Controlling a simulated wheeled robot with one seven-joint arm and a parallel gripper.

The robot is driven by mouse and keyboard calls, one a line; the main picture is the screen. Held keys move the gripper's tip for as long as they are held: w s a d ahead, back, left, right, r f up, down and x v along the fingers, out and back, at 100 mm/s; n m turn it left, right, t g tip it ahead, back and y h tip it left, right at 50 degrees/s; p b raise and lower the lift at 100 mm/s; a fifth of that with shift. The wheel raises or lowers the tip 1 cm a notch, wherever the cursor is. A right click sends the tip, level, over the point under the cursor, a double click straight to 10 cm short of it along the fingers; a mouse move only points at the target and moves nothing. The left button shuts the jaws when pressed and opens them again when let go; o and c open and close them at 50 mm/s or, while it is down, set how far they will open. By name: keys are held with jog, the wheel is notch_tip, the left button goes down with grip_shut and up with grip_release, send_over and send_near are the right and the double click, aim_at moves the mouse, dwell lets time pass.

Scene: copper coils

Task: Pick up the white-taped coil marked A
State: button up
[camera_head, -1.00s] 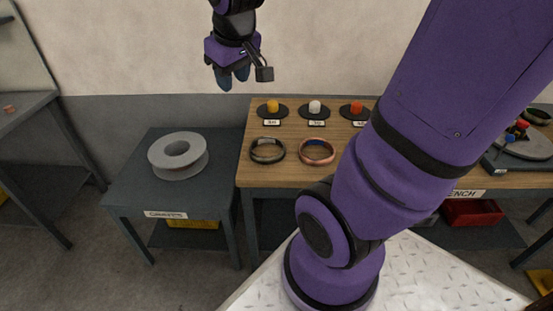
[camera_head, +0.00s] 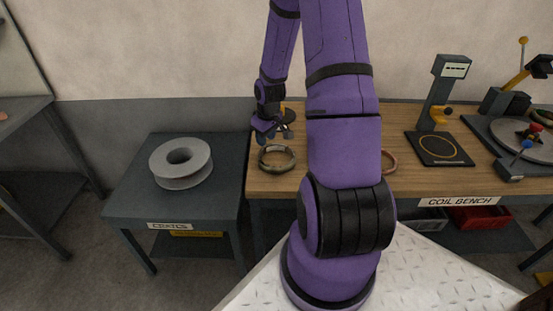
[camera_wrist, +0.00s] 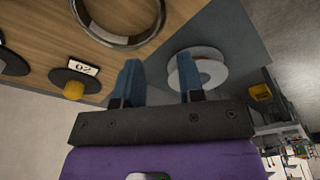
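A dark, greyish coil (camera_head: 264,161) lies on the left part of the wooden bench. A copper-coloured coil (camera_head: 391,163) lies farther right, mostly hidden behind my arm. My gripper (camera_head: 272,136) is low over the bench, just behind the dark coil. In the wrist view, my gripper (camera_wrist: 158,80) has its two blue fingers apart with nothing between them. A dark ring-shaped coil (camera_wrist: 120,44) shows at the top of that view, cut by the edge, apart from the fingers.
A grey spool (camera_head: 180,178) stands on a dark side table (camera_head: 120,195) left of the bench (camera_head: 285,187). A yellow knob with a number card (camera_wrist: 74,91) is close to my gripper. A scale-like stand (camera_head: 437,148) and a turntable device (camera_head: 520,140) occupy the bench's right side.

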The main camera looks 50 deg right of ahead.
notch_tip(320, 180, down, 2)
send_over(267, 170)
jog(key=f, duration=0.5)
jog(key=shift+w+d+f, duration=0.3)
jog(key=shift+d, duration=0.05)
jog(key=f, duration=0.4)
jog(key=shift+a+f, duration=0.1)
jog(key=shift+a, duration=0.1)
jog(key=shift+w+f, duration=0.15)
jog(key=shift+f, duration=0.4)
jog(key=shift+c, duration=0.2)
grip_shut()
